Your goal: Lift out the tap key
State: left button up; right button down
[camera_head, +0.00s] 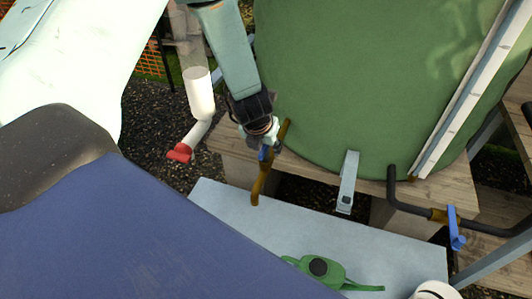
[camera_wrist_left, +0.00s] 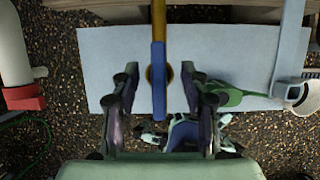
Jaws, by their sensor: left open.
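A brass tap (camera_head: 261,182) with a blue lever handle (camera_head: 264,153) sticks out low at the front of the green tank. I take this blue piece as the tap key. In the left wrist view the blue handle (camera_wrist_left: 158,80) stands upright in front of the brass pipe (camera_wrist_left: 159,22). My left gripper (camera_head: 264,138) is over the tap and partly covers it. In the left wrist view my left gripper (camera_wrist_left: 159,85) is open, with one finger on each side of the blue handle and a visible gap at both sides. My right gripper is not in view.
The green tank (camera_head: 340,80) stands on a wooden stand (camera_head: 310,170). A white pipe with a red valve (camera_head: 180,152) is left. A metal bracket (camera_head: 347,180) and another blue-levered tap (camera_head: 455,228) are right.

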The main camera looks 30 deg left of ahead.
pick_arm(q)
jog(key=shift+a, duration=0.1)
jog(key=shift+f, duration=0.1)
jog(key=shift+c, duration=0.8)
jog(key=c, duration=0.6)
grip_shut()
